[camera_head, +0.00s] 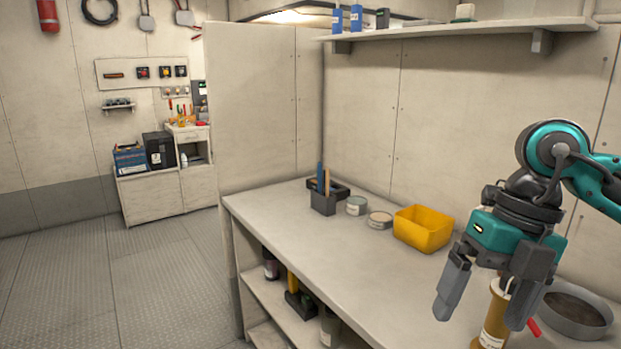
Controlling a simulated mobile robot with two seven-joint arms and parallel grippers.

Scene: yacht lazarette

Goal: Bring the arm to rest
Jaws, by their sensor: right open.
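My right arm (556,150) comes in from the right, teal and dark grey, above the right end of the workbench (345,262). My right gripper (482,306) points down with its two grey fingers spread apart. A yellow-brown cylinder (494,325) with a pale label shows behind and between the fingers. I see no sign that the fingers press on it, but I cannot tell the gap. My left gripper is not in this view.
A yellow bin (423,229), two round tins (380,220) and a dark tool holder (323,203) stand along the bench's back. A round dark pan (576,313) and a red handle (533,327) are near the right gripper. A shelf (470,31) hangs above. The bench's front middle is clear.

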